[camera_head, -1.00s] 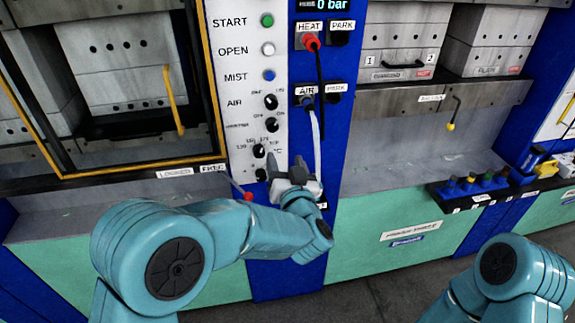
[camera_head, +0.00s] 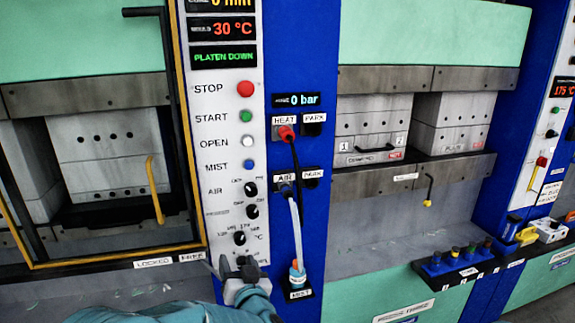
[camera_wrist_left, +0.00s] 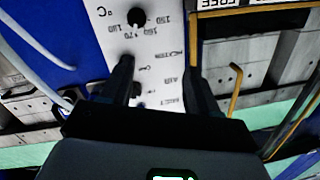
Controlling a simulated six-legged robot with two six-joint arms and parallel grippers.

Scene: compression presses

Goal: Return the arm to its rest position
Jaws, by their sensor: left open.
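My left gripper (camera_head: 243,268) shows at the bottom centre of the head view, in front of the lower part of the white control panel (camera_head: 221,150). Its fingers are apart with nothing between them. In the left wrist view the open fingers (camera_wrist_left: 160,72) stand over the panel, below a black knob (camera_wrist_left: 137,18). Most of my left arm (camera_head: 175,312) is cut off by the lower edge of the head view. My right arm and gripper are not in view.
A white bottle with a blue band (camera_head: 297,272) stands at the MIST label, just right of my gripper. A pale hose (camera_head: 296,225) and a dark cable hang above it. A yellow handle (camera_head: 154,190) sticks out at the left press. Colored knobs (camera_head: 455,255) sit lower right.

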